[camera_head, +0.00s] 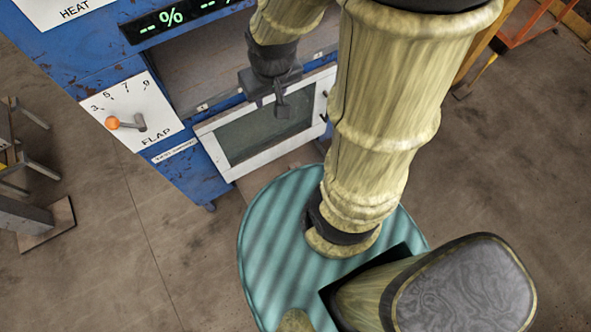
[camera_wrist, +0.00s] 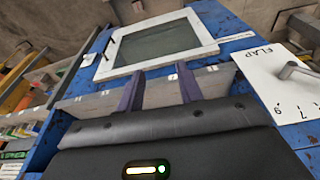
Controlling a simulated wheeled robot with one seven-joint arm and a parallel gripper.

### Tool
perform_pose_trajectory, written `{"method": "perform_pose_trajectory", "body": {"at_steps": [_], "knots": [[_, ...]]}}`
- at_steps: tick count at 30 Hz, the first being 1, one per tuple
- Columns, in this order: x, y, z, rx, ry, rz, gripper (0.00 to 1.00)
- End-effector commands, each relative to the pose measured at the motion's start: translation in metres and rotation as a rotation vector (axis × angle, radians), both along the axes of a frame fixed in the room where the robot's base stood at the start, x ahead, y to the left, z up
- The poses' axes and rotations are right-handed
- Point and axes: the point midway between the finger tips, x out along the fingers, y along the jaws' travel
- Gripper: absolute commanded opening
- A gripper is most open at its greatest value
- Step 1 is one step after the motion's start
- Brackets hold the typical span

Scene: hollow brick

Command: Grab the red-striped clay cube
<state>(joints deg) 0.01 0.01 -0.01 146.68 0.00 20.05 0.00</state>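I see no red-striped clay cube in either view. My gripper (camera_head: 281,102) hangs in front of the blue machine, over its white-framed window door (camera_head: 212,143). In the wrist view, my gripper (camera_wrist: 159,90) has its two dark fingers spread apart with nothing between them. The door (camera_wrist: 203,23) lies past the fingertips in that view. My arm hides part of the machine's right side.
A grey ledge (camera_head: 207,73) lies above the door. Metal legs (camera_head: 22,172) stand at left. The concrete floor (camera_head: 130,260) is open at lower left.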

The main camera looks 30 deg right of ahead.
Motion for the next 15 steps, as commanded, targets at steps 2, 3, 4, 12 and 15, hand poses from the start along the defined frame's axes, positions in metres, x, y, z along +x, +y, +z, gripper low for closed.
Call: {"method": "perform_pose_trajectory", "body": {"at_steps": [2,3,4,12,15], "knots": [[0.000,0.000,-0.001,0.000,0.001,0.001,0.50],[0.000,0.000,-0.003,-0.002,0.004,0.005,0.58],[0.001,0.000,-0.006,-0.003,0.008,0.009,0.64],[0.012,0.006,-0.079,-0.061,0.124,0.137,0.80],[0.019,0.006,-0.118,-0.098,0.192,0.210,0.80]]}}
